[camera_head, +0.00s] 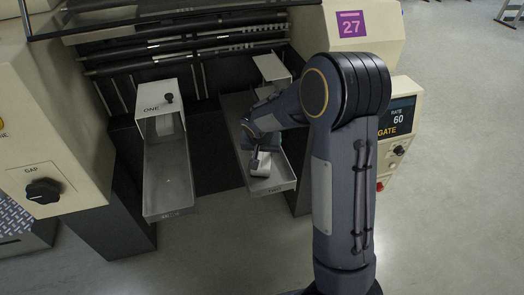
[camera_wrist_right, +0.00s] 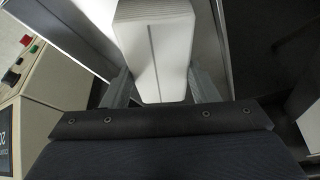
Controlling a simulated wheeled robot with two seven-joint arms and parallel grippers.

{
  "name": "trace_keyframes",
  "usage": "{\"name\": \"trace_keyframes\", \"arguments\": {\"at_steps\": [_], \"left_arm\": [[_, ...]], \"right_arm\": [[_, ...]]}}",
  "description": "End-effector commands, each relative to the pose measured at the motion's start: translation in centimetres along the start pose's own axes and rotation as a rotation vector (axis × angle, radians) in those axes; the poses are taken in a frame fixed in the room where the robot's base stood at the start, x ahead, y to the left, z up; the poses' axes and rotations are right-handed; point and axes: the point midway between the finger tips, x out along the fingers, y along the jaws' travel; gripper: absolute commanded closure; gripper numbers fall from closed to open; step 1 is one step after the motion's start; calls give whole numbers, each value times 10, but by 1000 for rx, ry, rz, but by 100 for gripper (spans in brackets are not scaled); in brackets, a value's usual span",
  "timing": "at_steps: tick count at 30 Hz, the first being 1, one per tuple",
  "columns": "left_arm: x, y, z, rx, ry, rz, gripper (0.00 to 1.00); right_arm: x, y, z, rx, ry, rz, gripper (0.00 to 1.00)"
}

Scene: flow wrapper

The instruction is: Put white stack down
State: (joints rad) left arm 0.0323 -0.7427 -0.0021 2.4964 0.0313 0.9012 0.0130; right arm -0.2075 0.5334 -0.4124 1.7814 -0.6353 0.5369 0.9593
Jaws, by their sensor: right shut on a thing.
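My right gripper (camera_head: 259,152) reaches down into the right-hand grey tray (camera_head: 283,186) of the machine. It is shut on the white stack (camera_head: 261,167), which shows small at the fingertips. In the right wrist view the white stack (camera_wrist_right: 153,48) stands between the two grey fingers (camera_wrist_right: 162,88), with fine sheet edges on its side and a dark line down its near face. Whether the stack touches the tray floor cannot be told. My left gripper is not in view.
A dark gap separates the trays. A control panel (camera_head: 397,120) with a screen and knobs stands to the right. A knob panel (camera_head: 43,190) is at the left.

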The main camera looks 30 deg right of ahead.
Motion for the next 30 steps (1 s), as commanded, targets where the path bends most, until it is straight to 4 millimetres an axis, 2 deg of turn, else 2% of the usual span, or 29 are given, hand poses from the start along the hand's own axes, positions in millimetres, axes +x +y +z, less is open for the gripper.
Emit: {"name": "trace_keyframes", "arguments": {"at_steps": [5,6,11,19,23,26,30], "left_arm": [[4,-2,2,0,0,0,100],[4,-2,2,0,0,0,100],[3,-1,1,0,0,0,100],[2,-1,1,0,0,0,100],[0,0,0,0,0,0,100],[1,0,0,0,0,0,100],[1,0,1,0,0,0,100]], "right_arm": [[4,0,1,0,0,0,68],[3,0,1,1,0,0,45],[2,0,1,0,0,0,25],[1,0,1,1,0,0,25],[-6,0,-1,1,2,-2,25],[-22,-1,-1,1,4,-4,25],[-53,-1,-2,2,6,-6,25]]}}
